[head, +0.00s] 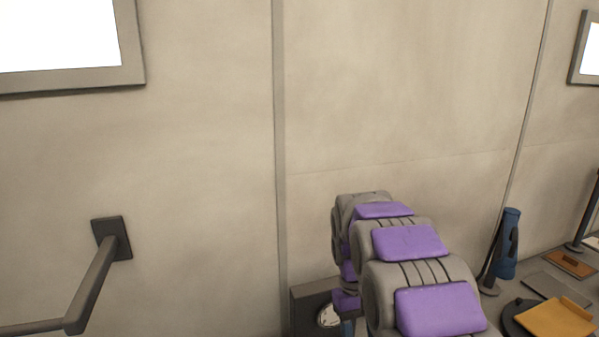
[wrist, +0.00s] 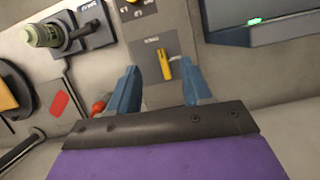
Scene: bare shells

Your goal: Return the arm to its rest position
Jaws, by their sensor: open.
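My arm, grey with purple pads, reaches forward from the lower right of the head view. My gripper (wrist: 159,72) shows in the wrist view as two blue fingers, spread apart with nothing held between them. Past the fingers is a grey wall panel (wrist: 150,40) with a yellow lever (wrist: 164,65), which appears in the gap between them. I cannot tell how far the fingertips are from the panel. In the head view the gripper is mostly hidden behind my arm.
A dark rail (head: 92,285) juts from the wall at lower left. A dark box (head: 303,306) is beside my arm. A blue cylinder (head: 508,245) and a yellow tray (head: 555,320) are at right. The wrist view shows a green-capped valve (wrist: 42,36) and a screen (wrist: 265,45).

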